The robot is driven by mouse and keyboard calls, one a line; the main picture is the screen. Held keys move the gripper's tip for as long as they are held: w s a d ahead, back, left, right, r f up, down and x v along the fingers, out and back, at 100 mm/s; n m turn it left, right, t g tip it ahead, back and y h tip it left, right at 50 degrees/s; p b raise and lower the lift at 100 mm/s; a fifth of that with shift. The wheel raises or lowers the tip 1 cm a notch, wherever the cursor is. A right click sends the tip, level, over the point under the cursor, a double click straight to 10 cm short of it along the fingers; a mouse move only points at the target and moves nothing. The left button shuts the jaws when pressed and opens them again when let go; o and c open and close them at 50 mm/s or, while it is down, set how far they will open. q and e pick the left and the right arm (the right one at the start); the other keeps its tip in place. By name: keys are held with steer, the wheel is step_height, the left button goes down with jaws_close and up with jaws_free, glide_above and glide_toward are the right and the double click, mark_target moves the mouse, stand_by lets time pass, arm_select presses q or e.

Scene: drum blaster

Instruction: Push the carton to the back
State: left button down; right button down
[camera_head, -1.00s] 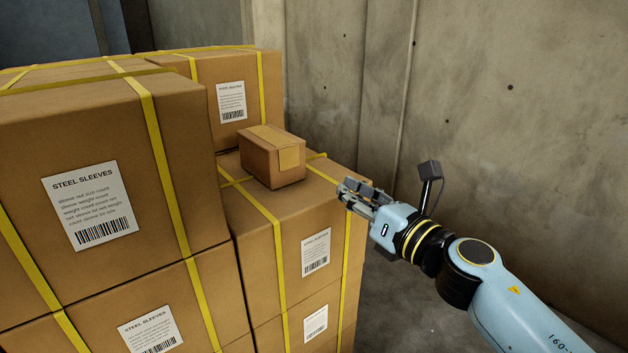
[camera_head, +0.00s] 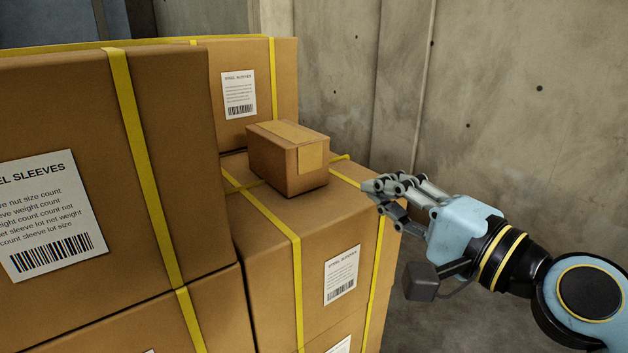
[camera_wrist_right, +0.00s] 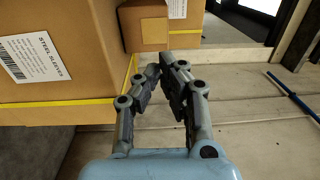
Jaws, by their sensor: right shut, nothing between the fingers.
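The small brown carton (camera_head: 287,160) sits upright on top of a large strapped box (camera_head: 300,222) in the head view. A lighter tape strip runs over its top and down its near face. In the right wrist view the carton (camera_wrist_right: 146,28) shows at the top, beyond the fingers. My right gripper (camera_head: 372,190) is shut and empty. In the head view it is to the right of the carton, near the right edge of the large box, with a gap between fingertips and carton. My left gripper is not in view.
A taller box stack (camera_head: 90,120) stands on the left, and another tall box (camera_head: 268,75) stands behind the carton. A concrete wall (camera_head: 500,90) rises behind and to the right.

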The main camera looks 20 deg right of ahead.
step_height(320, 180, down, 2)
arm_select(q)
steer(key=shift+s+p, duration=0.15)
steer(key=shift+p, duration=0.35)
arm_select(e)
glide_toward(309, 169)
steer(key=x, duration=0.7)
steer(key=shift+w, duration=0.2)
